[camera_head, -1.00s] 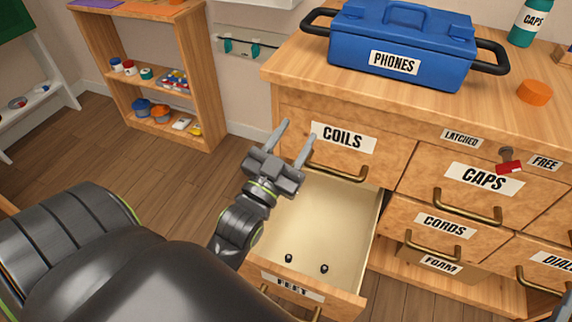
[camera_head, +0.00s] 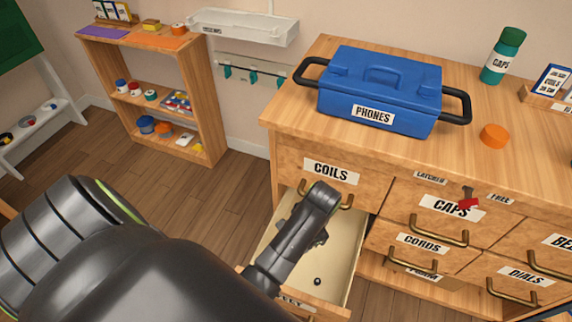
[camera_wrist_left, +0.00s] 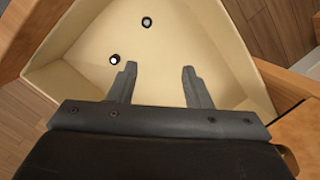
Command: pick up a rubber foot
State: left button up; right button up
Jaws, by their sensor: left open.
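Two small dark rubber feet with pale centres lie on the floor of the open drawer labelled FEET (camera_head: 347,240). In the left wrist view one foot (camera_wrist_left: 115,59) is just left of the left fingertip, and the other foot (camera_wrist_left: 147,22) is farther ahead. In the head view only one foot (camera_head: 318,281) shows; my left arm hides the other. My left gripper (camera_wrist_left: 159,72) is open and empty, pointing down at the drawer. Its fingers are mostly hidden behind my wrist in the head view. My right gripper is not in view.
The COILS drawer (camera_head: 300,165) is closed directly above the open drawer. CAPS (camera_head: 400,205) and CORDS (camera_head: 385,235) drawers are closed to the right. A blue PHONES box (camera_head: 380,85) and an orange disc (camera_head: 494,136) stand on the cabinet top.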

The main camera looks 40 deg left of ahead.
pick_arm(q)
jog(key=shift+m+g, duration=0.4)
jog(key=shift+g, duration=0.3)
jog(key=b+x, duration=0.1)
jog(key=x, duration=0.2)
jog(key=b+x, duration=0.1)
jog(key=x, duration=0.3)
jog(key=d+b+x, duration=0.1)
jog(key=b+x, duration=0.1)
jog(key=x, duration=0.2)
jog(key=shift+s+d+f, duration=0.1)
jog(key=shift+s, duration=0.1)
jog(key=b+x, duration=0.2)
jog(key=x, duration=0.2)
jog(key=shift+s+d+f, duration=0.1)
jog(key=shift+s+f, duration=0.15)
jog(key=shift+f, duration=0.1)
jog(key=shift+s+f+b, duration=0.1)
jog(key=shift+f+b, duration=0.15)
jog(key=shift+b, duration=0.05)
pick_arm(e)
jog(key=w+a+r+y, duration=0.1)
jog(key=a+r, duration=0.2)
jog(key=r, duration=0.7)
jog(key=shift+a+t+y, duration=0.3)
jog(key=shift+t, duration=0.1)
pick_arm(q)
grip_shut()
